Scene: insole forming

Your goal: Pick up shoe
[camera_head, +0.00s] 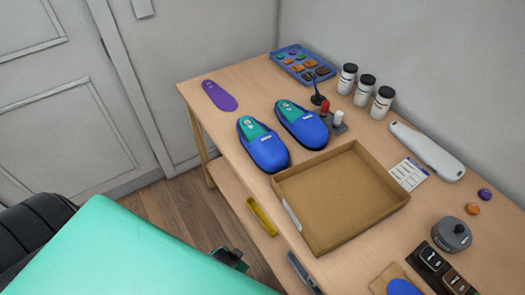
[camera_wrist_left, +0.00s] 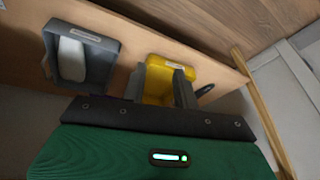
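Two blue shoes stand side by side on the wooden table in the head view, both with teal insides. The nearer shoe (camera_head: 268,153) is just left of the farther shoe (camera_head: 308,133). My left gripper (camera_head: 232,257) is low in front of the table's front side, well below and apart from both shoes, mostly hidden behind my green arm. In the left wrist view its two dark fingers (camera_wrist_left: 161,85) are apart, with a yellow bin (camera_wrist_left: 170,70) seen behind and between them. I cannot tell whether they touch it. My right gripper is in no view.
A cardboard tray (camera_head: 340,195) is right of the shoes. A purple insole (camera_head: 219,96) lies to their left. White bottles (camera_head: 365,91) and a blue tray (camera_head: 302,64) stand behind. A grey bin (camera_wrist_left: 98,60) is beside the yellow one on the lower shelf.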

